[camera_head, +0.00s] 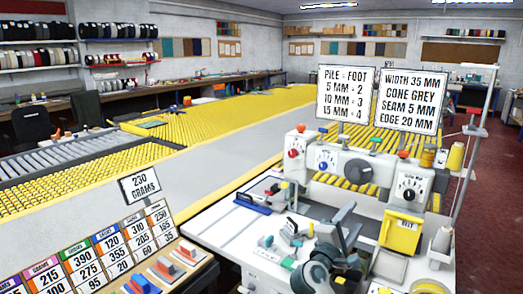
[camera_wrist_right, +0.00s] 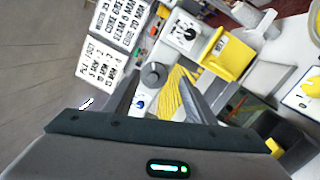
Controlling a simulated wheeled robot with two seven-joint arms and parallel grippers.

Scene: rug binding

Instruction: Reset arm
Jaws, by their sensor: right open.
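My right gripper (camera_head: 348,228) is over the white sewing-machine table (camera_head: 225,235), in front of the machine (camera_head: 345,168). In the right wrist view its two grey fingers (camera_wrist_right: 160,78) stand apart, with nothing seen between them but the machine and its yellow ribbed strip behind. My left gripper is not in view.
A yellow box (camera_head: 401,232) and a thread cone (camera_head: 441,240) stand right of my gripper. Small clamps and feet (camera_head: 290,232) lie to its left. Two sign boards (camera_head: 345,95) rise behind. A card rack (camera_head: 95,250) stands at the front left.

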